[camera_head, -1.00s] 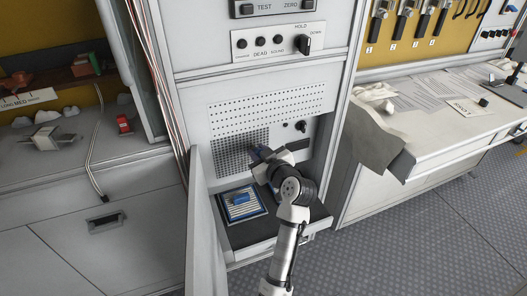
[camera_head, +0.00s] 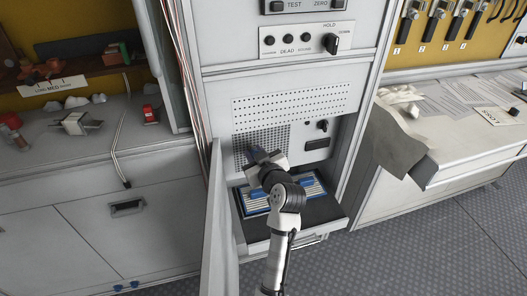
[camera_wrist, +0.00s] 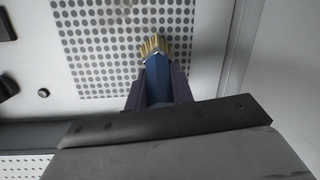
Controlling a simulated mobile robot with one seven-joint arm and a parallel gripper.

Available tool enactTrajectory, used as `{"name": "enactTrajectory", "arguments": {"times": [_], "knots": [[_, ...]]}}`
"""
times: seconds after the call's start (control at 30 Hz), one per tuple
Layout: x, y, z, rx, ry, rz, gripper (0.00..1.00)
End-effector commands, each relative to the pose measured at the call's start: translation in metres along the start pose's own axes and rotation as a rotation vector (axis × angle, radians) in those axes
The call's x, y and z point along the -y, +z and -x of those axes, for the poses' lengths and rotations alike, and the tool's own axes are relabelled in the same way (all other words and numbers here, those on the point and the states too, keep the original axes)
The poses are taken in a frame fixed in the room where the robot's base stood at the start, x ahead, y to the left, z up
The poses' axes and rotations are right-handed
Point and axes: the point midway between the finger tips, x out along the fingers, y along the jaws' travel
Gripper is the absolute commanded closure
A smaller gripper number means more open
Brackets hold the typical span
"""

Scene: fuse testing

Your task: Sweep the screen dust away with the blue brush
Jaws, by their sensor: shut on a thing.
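My gripper (camera_wrist: 154,92) is shut on the blue brush (camera_wrist: 157,78), whose tan bristles (camera_wrist: 152,46) point at the screen. The screen (camera_wrist: 92,42) is a grey square patch of dark holes on the white panel; it also shows in the head view (camera_head: 278,136). The bristles overlap the screen's lower right part in the wrist view; I cannot tell whether they touch it. In the head view my gripper (camera_head: 257,156) is in front of the screen's lower part and hides some of it. I cannot make out separate dust on the screen.
Below the screen, a framed tray (camera_head: 256,207) with blue parts lies on a dark shelf, partly hidden by my arm. An open cabinet door (camera_head: 220,225) stands close on the left. A black knob (camera_head: 323,125) is right of the screen. Benches flank the cabinet.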

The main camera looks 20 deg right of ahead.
Motion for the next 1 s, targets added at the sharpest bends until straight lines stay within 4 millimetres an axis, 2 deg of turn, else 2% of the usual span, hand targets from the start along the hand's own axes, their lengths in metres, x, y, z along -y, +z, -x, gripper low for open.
{"name": "enactTrajectory", "arguments": {"times": [0.37, 1.0], "knots": [[0.003, 0.0, 0.002, 0.0, 0.003, 0.0, 1.0], [0.011, 0.01, 0.057, 0.0, 0.004, 0.0, 1.0]]}}
